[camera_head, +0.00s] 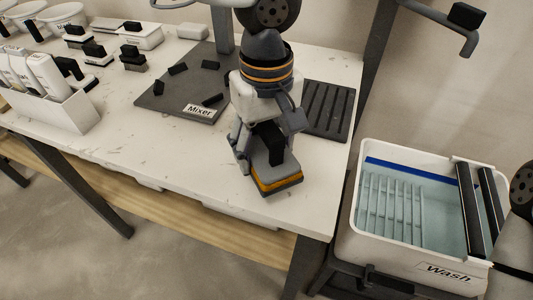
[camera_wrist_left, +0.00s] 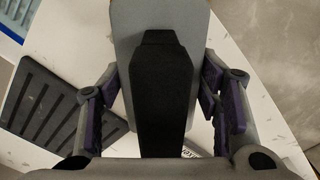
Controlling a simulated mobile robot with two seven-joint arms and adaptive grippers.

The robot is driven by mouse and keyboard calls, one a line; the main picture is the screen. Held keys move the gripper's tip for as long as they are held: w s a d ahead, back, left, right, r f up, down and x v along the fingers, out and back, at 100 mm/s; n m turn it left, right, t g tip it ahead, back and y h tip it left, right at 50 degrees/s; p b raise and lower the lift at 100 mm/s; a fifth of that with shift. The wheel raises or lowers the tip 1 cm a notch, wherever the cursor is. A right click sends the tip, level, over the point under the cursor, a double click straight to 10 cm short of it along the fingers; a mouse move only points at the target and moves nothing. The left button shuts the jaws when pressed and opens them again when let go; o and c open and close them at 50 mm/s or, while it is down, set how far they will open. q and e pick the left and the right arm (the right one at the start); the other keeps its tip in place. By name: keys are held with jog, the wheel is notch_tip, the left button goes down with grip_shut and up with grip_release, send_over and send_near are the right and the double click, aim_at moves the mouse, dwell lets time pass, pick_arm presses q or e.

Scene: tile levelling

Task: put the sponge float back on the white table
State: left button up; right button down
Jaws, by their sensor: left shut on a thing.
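The sponge float (camera_head: 277,180) has a grey plate, an orange layer beneath it and a black handle (camera_head: 268,143). My left gripper (camera_head: 262,150) is shut on it by the handle, over the front right part of the white table (camera_head: 180,160). I cannot tell whether the float's underside touches the tabletop. In the left wrist view the black handle (camera_wrist_left: 163,95) lies between the two fingers, with the grey plate (camera_wrist_left: 160,18) behind it. My right gripper is not in view.
A dark mat labelled Mixer (camera_head: 155,98) and a ribbed black tray (camera_head: 328,110) lie on the table behind the float. A white Wash tub (camera_head: 350,225) with water and black rollers stands at the right. The tabletop left of the float is clear; a bottle bin (camera_head: 70,118) stands farther left.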

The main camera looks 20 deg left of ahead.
aim_at(264, 158)
pick_arm(q)
jog(key=f, duration=0.2)
jog(key=w+f, duration=0.1)
jog(key=f, duration=0.1)
jog(key=shift+a+f+b, duration=0.1)
jog(key=shift+a+b, duration=0.2)
jog(key=shift+a, duration=0.05)
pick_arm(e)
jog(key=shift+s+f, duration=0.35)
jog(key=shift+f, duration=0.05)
pick_arm(q)
jog(key=o, duration=1.5)
notch_tip(264, 158, up, 12)
jog(key=shift+d+r+p, duration=0.1)
jog(key=shift+r+p, duration=0.05)
jog(key=shift+p, duration=0.8)
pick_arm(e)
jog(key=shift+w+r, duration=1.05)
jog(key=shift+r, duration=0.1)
